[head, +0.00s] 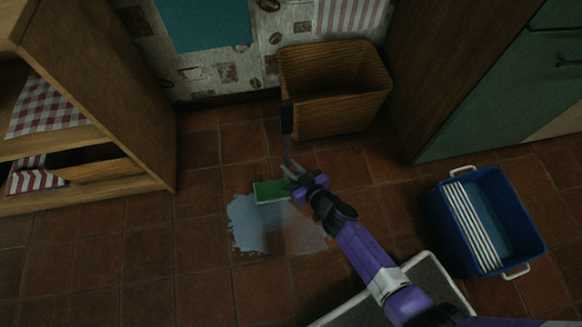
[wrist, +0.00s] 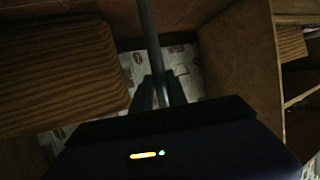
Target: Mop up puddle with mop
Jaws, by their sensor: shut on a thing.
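The mop has a flat green-and-white head (head: 272,191) that rests on the far part of the puddle. My gripper (head: 296,172) is shut on the mop's grey handle (head: 287,135), above the head. In the wrist view the mop's handle (wrist: 150,40) runs up from between my gripper's dark fingers (wrist: 162,92). The puddle (head: 250,228) is a pale bluish wet patch on the tiles. It shows to the left of and in front of the mop head, with a fainter smear to the right. My arm hides part of its right side.
A wicker basket (head: 340,115) stands behind the mop by the wall. Wooden shelves (head: 110,110) are at the left, and a green cabinet (head: 490,95) at the right. A blue bucket (head: 432,215) with white slats stands at the right. The tiles at front left are clear.

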